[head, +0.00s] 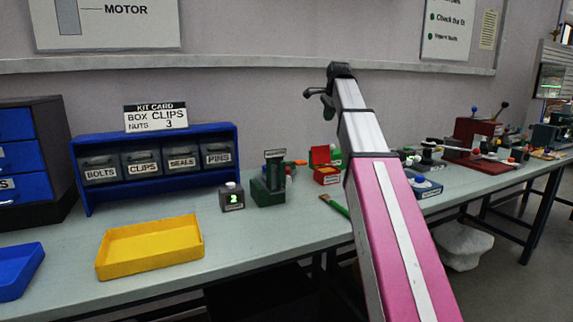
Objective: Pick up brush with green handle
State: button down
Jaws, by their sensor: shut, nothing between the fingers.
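A brush with a green handle (335,205) lies on the grey-green workbench, just left of my pink and silver arm. Its right end reaches toward the arm, which may hide part of it. My gripper (309,94) is the small dark end at the top of the raised arm, pointing left in front of the wall. It is shut and empty, high above the bench and well apart from the brush.
A yellow tray (150,247), a blue tray (18,272), a small counter box (232,197) and a green device (269,180) stand left of the brush. A blue bin rack (88,197) is behind. Several machines crowd the right bench.

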aim_at(325, 198)
jog(key=k+l, duration=0.15)
jog(key=k, duration=0.3)
jog(key=k+l, duration=0.15)
jog(key=k, duration=0.25)
jog(key=k+l, duration=0.15)
jog(key=k, duration=0.3)
